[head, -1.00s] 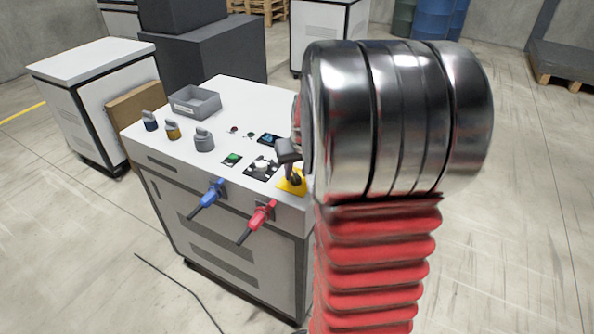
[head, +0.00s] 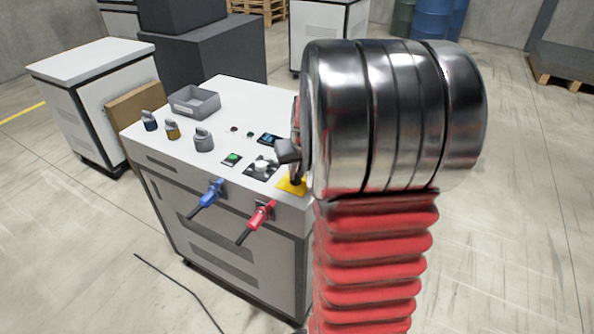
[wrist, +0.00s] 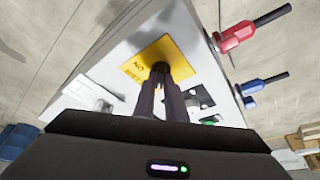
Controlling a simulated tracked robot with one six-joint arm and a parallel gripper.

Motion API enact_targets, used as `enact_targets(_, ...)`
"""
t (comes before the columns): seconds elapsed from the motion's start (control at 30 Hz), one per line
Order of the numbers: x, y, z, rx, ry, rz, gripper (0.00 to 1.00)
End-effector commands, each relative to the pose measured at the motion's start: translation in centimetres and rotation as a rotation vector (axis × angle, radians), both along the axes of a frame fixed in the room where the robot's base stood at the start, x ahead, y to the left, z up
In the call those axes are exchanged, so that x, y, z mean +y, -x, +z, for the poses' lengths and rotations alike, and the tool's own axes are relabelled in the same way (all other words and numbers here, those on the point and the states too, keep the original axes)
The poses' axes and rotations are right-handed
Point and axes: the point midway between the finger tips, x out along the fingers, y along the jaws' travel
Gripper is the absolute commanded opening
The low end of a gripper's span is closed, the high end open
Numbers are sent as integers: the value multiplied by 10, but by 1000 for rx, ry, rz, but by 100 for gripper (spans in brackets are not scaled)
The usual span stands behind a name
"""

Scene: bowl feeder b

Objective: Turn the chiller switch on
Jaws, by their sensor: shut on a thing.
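The chiller switch is a small black knob (wrist: 160,67) on a yellow plate (wrist: 172,50) near a corner of the white cabinet top. Lettering that looks like "ON" shows on the plate, upside down; the rest is hard to read. The yellow plate (head: 288,186) also shows at the cabinet's front right in the head view. My gripper (wrist: 160,78) points down at the plate, its two dark fingers shut on the knob. The fingers cover most of the knob, so I cannot tell which way it is turned. In the head view my arm hides part of the gripper.
Beside the plate are a black panel with a white knob (head: 262,166) and a green button (head: 233,158).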

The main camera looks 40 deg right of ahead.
Motion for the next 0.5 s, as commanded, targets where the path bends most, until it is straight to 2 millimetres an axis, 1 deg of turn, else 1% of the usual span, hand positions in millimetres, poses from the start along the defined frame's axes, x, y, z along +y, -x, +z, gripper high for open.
enact_targets(0.27, 1, -1, 1, -4, 6, -18, 0)
enact_targets(0.5, 2, -1, 1, -4, 5, -77, 0)
